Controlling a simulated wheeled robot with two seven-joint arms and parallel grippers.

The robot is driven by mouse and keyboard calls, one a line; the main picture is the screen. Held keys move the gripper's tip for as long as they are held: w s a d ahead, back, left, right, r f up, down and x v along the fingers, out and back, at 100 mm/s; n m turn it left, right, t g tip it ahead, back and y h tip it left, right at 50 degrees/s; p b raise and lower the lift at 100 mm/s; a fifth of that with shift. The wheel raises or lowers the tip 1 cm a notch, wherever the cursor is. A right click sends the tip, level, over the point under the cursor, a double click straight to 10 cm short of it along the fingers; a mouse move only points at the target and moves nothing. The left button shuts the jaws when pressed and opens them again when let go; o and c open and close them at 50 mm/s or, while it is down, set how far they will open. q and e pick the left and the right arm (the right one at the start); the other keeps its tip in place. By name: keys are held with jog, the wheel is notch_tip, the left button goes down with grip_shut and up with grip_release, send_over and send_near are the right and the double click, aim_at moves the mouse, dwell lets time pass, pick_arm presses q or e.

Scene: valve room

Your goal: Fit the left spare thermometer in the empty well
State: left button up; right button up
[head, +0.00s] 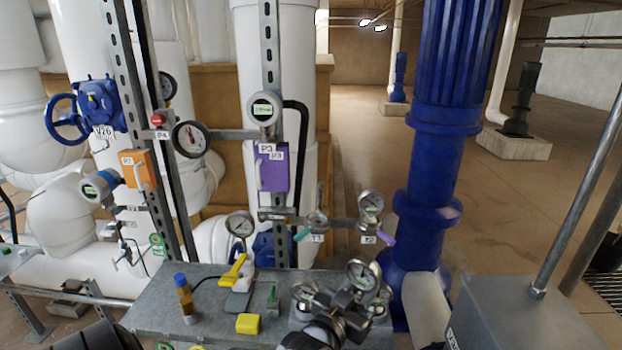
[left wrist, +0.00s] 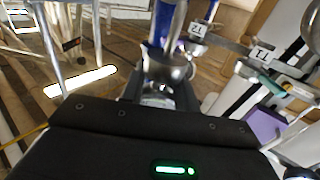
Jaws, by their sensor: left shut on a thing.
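My left gripper (head: 345,308) is low in the head view, over the right part of the grey bench. It is shut on a spare thermometer with a round silver dial (head: 362,272), raised at its fingers. In the left wrist view, a silver rounded body (left wrist: 163,72) shows beyond the dark gripper body. The stem's tip is hidden. The well fitting tagged T1 (head: 318,219) has a teal handle and no large dial, and stands behind and left of the held dial, apart from it. The T2 fitting beside it carries a dial thermometer (head: 371,203). My right gripper is not in view.
The bench (head: 165,300) holds a blue-capped amber bottle (head: 184,297), a yellow block (head: 248,323) and a yellow-handled tool (head: 235,270). Another silver dial (head: 305,290) is beside my gripper. A thick blue pipe (head: 435,160) stands close on the right.

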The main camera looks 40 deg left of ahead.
pick_arm(q)
jog(key=w+a+r+n+g+y+p, duration=0.1)
jog(key=w+a+r+n+y+p, duration=0.2)
jog(key=a+r, duration=0.55)
jog(key=w+a+r+n+g+y+p, duration=0.1)
jog(key=w+a+r+y+p, duration=0.3)
jog(key=a+r, duration=0.45)
jog(key=w+a+f+b, duration=0.4)
jog(key=f+b, duration=0.2)
jog(key=b, duration=0.9)
jog(key=shift+w+a, duration=0.25)
jog(key=shift+a, duration=0.05)
jog(key=shift+p, duration=0.4)
jog(key=shift+f, duration=0.2)
jog(key=shift+f, duration=0.2)
jog(key=shift+f, duration=0.1)
dwell(0.5)
